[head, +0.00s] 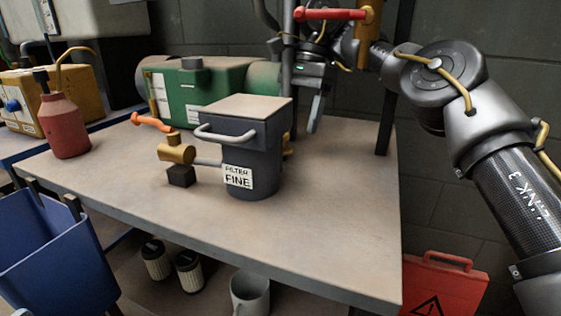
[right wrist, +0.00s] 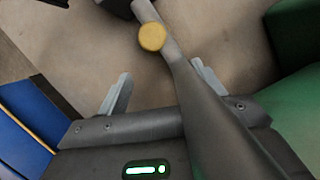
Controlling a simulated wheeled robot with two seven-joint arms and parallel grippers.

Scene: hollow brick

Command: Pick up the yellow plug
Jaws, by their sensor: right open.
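The yellow plug (right wrist: 153,37) shows in the right wrist view as a round yellow disc beside a grey pipe (right wrist: 172,50). In the head view a small yellow part (head: 288,147) peeks out behind the dark filter housing (head: 252,165); I cannot tell if it is the same plug. My right gripper (head: 314,112) is behind the housing, near the green machine. In the right wrist view its two fingers (right wrist: 160,88) are apart, and the pipe crosses between them in the picture. The plug appears beyond the fingertips, with nothing gripped. My left gripper is not in view.
The green machine (head: 196,90) stands behind the housing. A brass valve (head: 176,149) with an orange handle sticks out to the left. A red bottle (head: 64,126) stands at the left, above a blue bin (head: 50,260). The bench's front right (head: 340,220) is clear.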

